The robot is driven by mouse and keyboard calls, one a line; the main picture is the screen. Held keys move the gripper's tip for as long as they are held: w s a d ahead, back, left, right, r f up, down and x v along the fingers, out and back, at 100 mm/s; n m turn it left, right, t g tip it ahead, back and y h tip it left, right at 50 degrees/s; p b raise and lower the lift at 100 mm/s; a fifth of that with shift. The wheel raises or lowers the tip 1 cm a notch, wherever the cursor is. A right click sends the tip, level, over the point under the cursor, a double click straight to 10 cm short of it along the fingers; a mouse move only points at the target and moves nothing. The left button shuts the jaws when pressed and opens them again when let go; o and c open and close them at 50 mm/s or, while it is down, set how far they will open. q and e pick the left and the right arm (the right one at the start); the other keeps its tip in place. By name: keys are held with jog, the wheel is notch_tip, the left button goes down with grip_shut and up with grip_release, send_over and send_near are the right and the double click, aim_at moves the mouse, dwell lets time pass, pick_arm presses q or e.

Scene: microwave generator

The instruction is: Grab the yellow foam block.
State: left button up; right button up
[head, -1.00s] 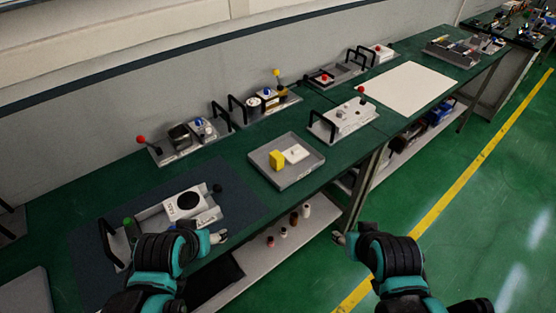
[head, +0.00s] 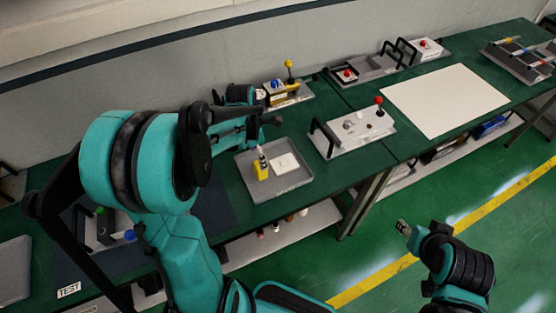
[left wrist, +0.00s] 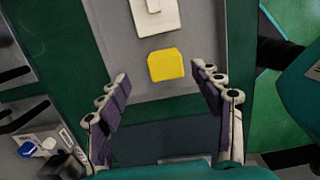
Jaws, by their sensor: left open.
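The yellow foam block (head: 261,172) stands in the grey tray (head: 300,182), at its left side beside a white block (head: 285,163). In the left wrist view the yellow block (left wrist: 166,65) lies between and slightly beyond the fingertips of my left gripper (left wrist: 161,72). That gripper is open and empty, with a gap on both sides of the block. In the head view my left arm hides most of the gripper, and one fingertip shows just above the block. My right gripper (head: 403,228) hangs over the floor away from the bench; its fingers are too small to judge.
A grey panel with a black handle and red-knobbed lever (head: 352,132) stands right of the tray. A panel with a yellow-knobbed lever (head: 288,92) is behind it. A white sheet (head: 445,100) lies farther right. My left arm covers much of the left bench.

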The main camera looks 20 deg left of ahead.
pick_arm(q)
jog(key=f, duration=0.2)
jog(key=f+b, duration=0.1)
jog(key=f, duration=0.1)
jog(key=f+b, duration=0.1)
jog(key=f, duration=0.2)
jog(key=shift+s+d, duration=0.2)
jog(key=shift+d, duration=0.1)
jog(key=shift+f, duration=0.25)
jog(key=shift+c, duration=0.4)
jog(key=c, duration=0.8)
